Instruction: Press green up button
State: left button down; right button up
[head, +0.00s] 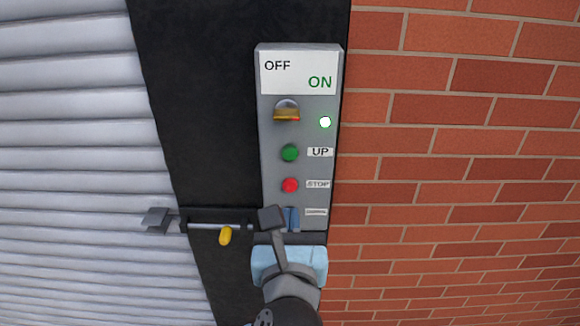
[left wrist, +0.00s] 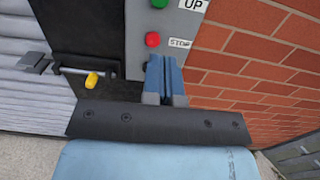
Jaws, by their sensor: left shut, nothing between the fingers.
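The green button (head: 290,153) sits beside the "UP" label on a grey control panel (head: 268,175). It also shows at the top of the left wrist view (left wrist: 159,3). The red button (head: 290,185) is below it beside the "STOP" label, and shows in the left wrist view (left wrist: 153,39). My left gripper (head: 291,215) is shut and empty, in front of the panel's lower part, below both buttons. Its blue fingers show in the left wrist view (left wrist: 164,78). Whether the fingertips touch the panel I cannot tell. The area beside the lowest label is hidden behind the gripper. My right gripper is not in view.
A bolt latch with a yellow handle (head: 225,236) is left of my gripper. A grey shutter (head: 70,130) is at left, a brick wall (head: 460,170) at right.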

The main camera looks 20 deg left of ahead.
aim_at(290, 160)
pick_arm(q)
jog(key=shift+w, duration=0.15)
jog(key=p+x, duration=0.3)
jog(key=x, duration=0.9)
jog(key=shift+w+a+r, duration=0.1)
jog(key=shift+w+a, duration=0.15)
jog(key=shift+w, duration=0.05)
jog(key=shift+w+a, duration=0.15)
jog(key=shift+w, duration=0.35)
